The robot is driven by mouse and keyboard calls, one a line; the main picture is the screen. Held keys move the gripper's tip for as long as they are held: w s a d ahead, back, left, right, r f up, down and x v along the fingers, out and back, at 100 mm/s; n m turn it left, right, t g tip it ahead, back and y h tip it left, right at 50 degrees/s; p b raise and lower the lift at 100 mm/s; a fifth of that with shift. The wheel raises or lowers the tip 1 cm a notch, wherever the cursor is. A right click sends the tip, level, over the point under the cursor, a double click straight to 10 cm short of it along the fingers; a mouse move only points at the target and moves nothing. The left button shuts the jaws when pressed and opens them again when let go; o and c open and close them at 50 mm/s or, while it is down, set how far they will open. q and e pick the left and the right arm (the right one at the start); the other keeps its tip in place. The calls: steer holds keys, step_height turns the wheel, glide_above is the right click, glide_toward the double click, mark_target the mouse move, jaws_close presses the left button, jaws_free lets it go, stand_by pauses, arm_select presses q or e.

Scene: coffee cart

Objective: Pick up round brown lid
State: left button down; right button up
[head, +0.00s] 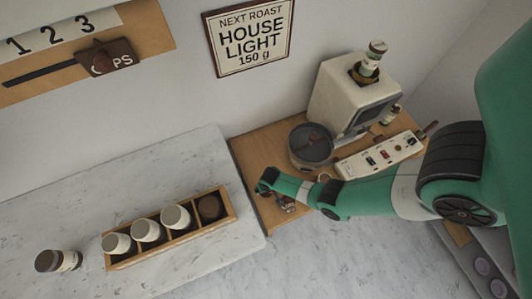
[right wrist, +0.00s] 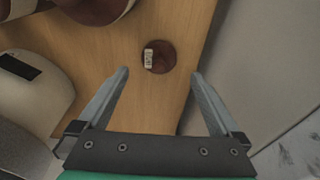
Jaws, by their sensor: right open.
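The round brown lid (right wrist: 159,57) lies flat on the wooden board in the right wrist view, with a small pale label on its left part. My right gripper (right wrist: 158,82) is open and empty, its two fingers on either side below the lid in the picture, apart from it. In the head view my right gripper (head: 283,203) hangs over the front left part of the wooden board (head: 252,152); I cannot make out the lid clearly there. My left gripper is not in view.
A dark round pot (head: 311,147) and a white machine (head: 350,95) stand behind my right gripper, with a switch panel (head: 378,157) beside them.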

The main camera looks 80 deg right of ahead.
steer(key=f+b, duration=0.3)
steer(key=d+f+b, duration=0.1)
steer(key=f+b, duration=0.1)
steer(key=shift+w+f, duration=0.15)
steer(key=shift+w, duration=0.05)
steer(key=shift+r, duration=0.2)
steer(key=shift+c, duration=0.3)
steer(key=c, duration=1.3)
steer(key=shift+o, duration=0.2)
step_height(320, 180, up, 10)
steer(key=p, duration=1)
steer(key=shift+r, duration=0.2)
